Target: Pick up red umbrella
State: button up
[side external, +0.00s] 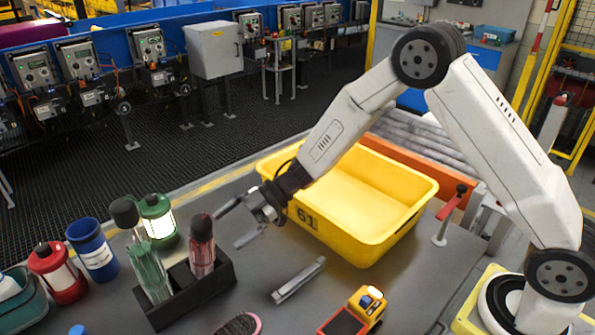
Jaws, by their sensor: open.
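A red umbrella (201,252), folded, stands upright in a black holder (196,298) at the left of the grey table. Its lower end is hidden by the holder. A green folded umbrella (150,270) with a dark handle stands in the same holder, to its left. My gripper (230,228) is open and empty, with its fingers pointing left. It is to the right of the red umbrella, apart from it in the picture, near the yellow bin's left side. The exact depth between gripper and umbrella is hard to tell.
A green lantern (158,222) stands close behind the holder. A blue container (92,250) and a red lantern (57,273) stand left. The yellow bin (372,245) looks empty. A metal bar (298,280) and an orange-yellow device (355,312) lie nearer the front.

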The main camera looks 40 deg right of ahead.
aim_at(202, 258)
jog(key=shift+x, duration=1.05)
jog(key=shift+a+f, duration=0.1)
jog(key=shift+w+x, duration=0.1)
jog(key=shift+x, duration=1.15)
jog(key=shift+w+x, duration=0.15)
jog(key=shift+x, duration=1.05)
jog(key=shift+c, duration=0.2)
grip_shut()
jog(key=shift+r, duration=0.25)
